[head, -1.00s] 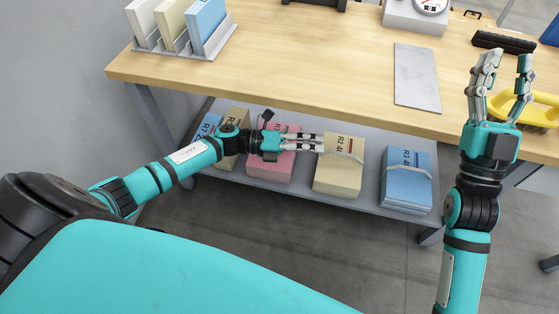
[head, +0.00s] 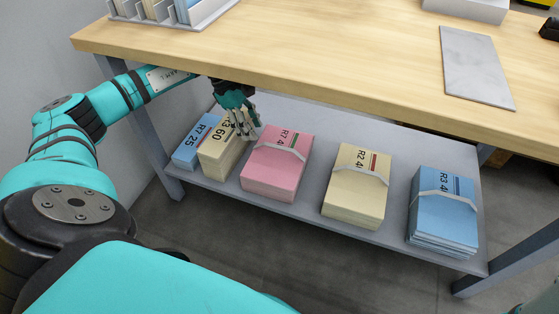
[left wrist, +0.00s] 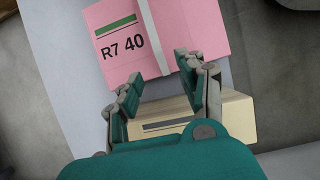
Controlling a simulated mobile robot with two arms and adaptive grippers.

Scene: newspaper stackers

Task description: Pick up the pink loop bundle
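The pink loop bundle (head: 276,166) lies on the lower shelf, with a pale band around it and a printed label. It also shows in the left wrist view (left wrist: 160,35), where "R7 40" is readable. My left gripper (head: 250,135) is under the tabletop, above the cream bundle at the pink bundle's left. In the left wrist view the left gripper (left wrist: 157,75) has its fingers spread apart, with the pink bundle just beyond the tips and nothing visible held. My right gripper is out of the head view.
The lower shelf (head: 300,215) also holds a small blue bundle (head: 195,142), a cream bundle (head: 217,158), another cream bundle (head: 354,190) and a larger blue bundle (head: 443,215). The tabletop (head: 330,60) overhangs the shelf from above.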

